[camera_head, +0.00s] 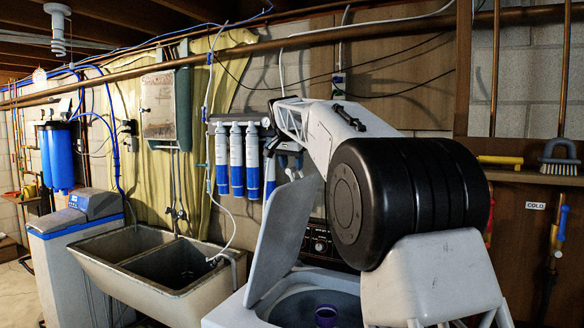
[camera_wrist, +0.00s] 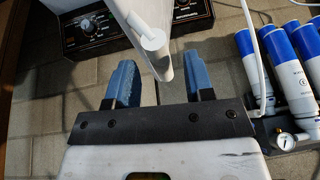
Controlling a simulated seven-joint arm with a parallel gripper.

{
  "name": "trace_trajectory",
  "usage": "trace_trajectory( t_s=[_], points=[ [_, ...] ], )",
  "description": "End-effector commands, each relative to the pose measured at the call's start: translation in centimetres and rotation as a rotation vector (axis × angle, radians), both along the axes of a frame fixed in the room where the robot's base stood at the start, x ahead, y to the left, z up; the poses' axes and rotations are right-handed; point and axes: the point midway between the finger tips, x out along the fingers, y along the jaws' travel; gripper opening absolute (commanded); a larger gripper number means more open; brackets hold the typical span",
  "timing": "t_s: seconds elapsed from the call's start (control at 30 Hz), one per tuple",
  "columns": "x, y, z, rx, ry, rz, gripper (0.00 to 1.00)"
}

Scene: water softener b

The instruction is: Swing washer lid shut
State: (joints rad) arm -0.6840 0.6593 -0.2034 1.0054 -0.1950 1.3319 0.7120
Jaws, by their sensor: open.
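The washer (camera_head: 232,316) stands at the bottom centre of the head view, its tub opening uncovered. Its pale grey lid (camera_head: 284,238) is raised and leans steeply upward. In the wrist view a white panel, seemingly the lid (camera_wrist: 136,22), comes down from the top, and its lower tip shows between the fingers. I cannot tell whether it touches them. My gripper (camera_wrist: 158,62) is open, with blue fingers apart on both sides of that tip. In the head view my gripper (camera_head: 287,150) is small and partly hidden near the lid's top edge.
A control panel with dials (camera_wrist: 92,28) lies behind the lid. A double sink (camera_head: 160,292) stands left of the washer. A purple-rimmed part (camera_head: 326,316) sits inside the tub.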

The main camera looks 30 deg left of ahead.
Motion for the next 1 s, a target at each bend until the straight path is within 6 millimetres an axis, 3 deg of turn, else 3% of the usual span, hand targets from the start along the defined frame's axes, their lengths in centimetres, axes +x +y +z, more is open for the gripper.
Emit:
trace_trajectory(
  t_s=[0.5, 0.83, 1.0],
  points=[
    [0.49, 0.08, -1.18, 0.001, -0.001, 0.0, 0.48],
    [0.49, 0.08, -1.18, 0.001, -0.001, 0.0, 0.0],
    [0.49, 0.08, -1.18, 0.001, -0.001, 0.0, 0.0]
  ],
)
